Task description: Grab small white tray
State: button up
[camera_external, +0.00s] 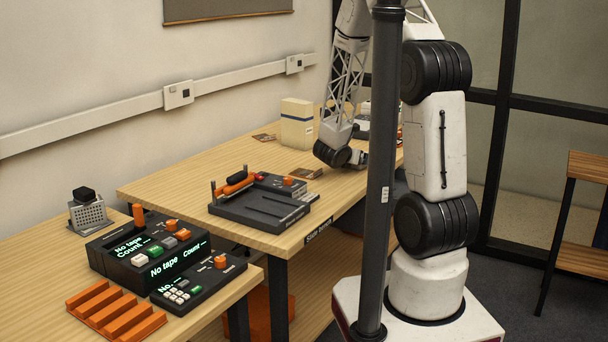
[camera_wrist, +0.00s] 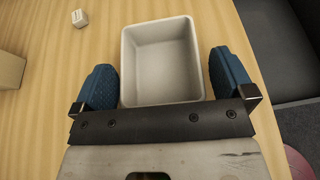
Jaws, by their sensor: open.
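The small white tray (camera_wrist: 161,64) is an empty, open-topped rectangular box on the wooden table, seen in the wrist view. My gripper (camera_wrist: 163,88) is open, with one blue finger at the left of the tray and the other at its right. The tray's near part lies between the fingers; its far part reaches beyond them. I cannot tell whether either finger touches it. Its near edge is hidden by the dark gripper bar. In the external view my gripper (camera_external: 357,158) is low over the far table, and the tray cannot be made out there.
A beige box (camera_external: 297,123) stands left of my arm in the external view. A black device with an orange handle (camera_external: 262,199) is nearer on the same table. The table's edge is right of the tray.

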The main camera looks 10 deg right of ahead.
dwell(0.4)
jog(key=c, duration=0.8)
jog(key=shift+r, duration=0.15)
jog(key=shift+r, duration=1.7)
jog(key=s, duration=0.5)
jog(key=s+r, duration=0.1)
jog(key=s, duration=1)
jog(key=shift+a+r, duration=0.15)
jog(key=shift+a, duration=0.25)
